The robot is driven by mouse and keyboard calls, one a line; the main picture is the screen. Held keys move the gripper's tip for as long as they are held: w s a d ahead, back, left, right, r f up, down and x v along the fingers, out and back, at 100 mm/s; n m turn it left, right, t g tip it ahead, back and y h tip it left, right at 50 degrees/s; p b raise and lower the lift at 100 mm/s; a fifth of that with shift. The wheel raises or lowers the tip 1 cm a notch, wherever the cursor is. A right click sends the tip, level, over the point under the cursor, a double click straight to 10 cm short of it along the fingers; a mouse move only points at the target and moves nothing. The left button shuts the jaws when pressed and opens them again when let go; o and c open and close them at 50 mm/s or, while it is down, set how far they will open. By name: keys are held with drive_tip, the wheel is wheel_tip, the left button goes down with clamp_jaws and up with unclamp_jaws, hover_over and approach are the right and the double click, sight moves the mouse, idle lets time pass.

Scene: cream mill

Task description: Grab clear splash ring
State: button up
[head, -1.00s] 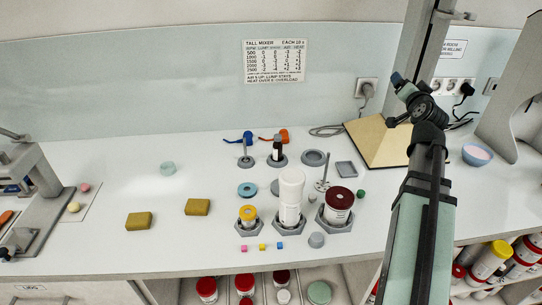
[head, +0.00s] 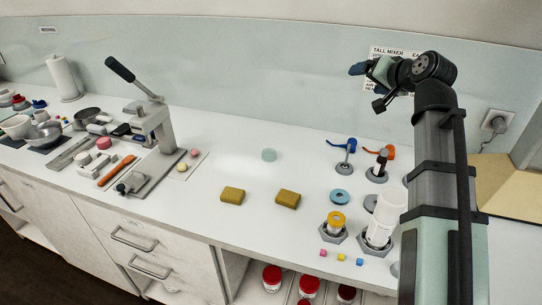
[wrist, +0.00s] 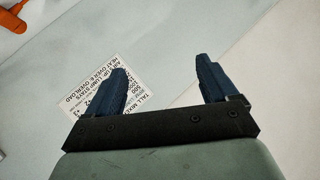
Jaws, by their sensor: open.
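A small pale-green translucent ring (head: 269,155), which looks like the clear splash ring, lies on the white counter behind two mustard-yellow blocks. My gripper (head: 367,88) is raised high in front of the back wall, to the right of the ring and well apart from it. In the wrist view my gripper (wrist: 162,64) has its two blue fingers spread with nothing between them. The ring is not in the wrist view.
The yellow blocks (head: 232,195) (head: 288,199) lie in front of the ring. A lever press (head: 150,130) stands to its left. Blue-handled (head: 345,145) and orange-handled tools, jars and a white canister (head: 383,218) stand to its right. Counter around the ring is clear.

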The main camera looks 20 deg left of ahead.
drive_tip(key=w+a+f+n+g+h, duration=0.2)
drive_tip(key=a+f+n+g, duration=0.1)
drive_tip(key=a+f+n, duration=0.4)
drive_tip(key=w+a+f+n+g+h, duration=0.1)
drive_tip(key=w+a+f+n+g, duration=0.25)
drive_tip(key=a, duration=0.65)
drive_tip(key=n+g+h, duration=0.4)
drive_tip(key=n, duration=0.6)
hover_over(269, 149)
drive_tip(key=s, duration=0.2)
wheel_tip(269, 149, down, 7)
drive_tip(key=f, duration=1.2)
drive_tip(key=shift+d+f, duration=0.35)
drive_tip(key=shift+f, duration=0.05)
drive_tip(key=shift+c, duration=0.4)
drive_tip(key=c, duration=1)
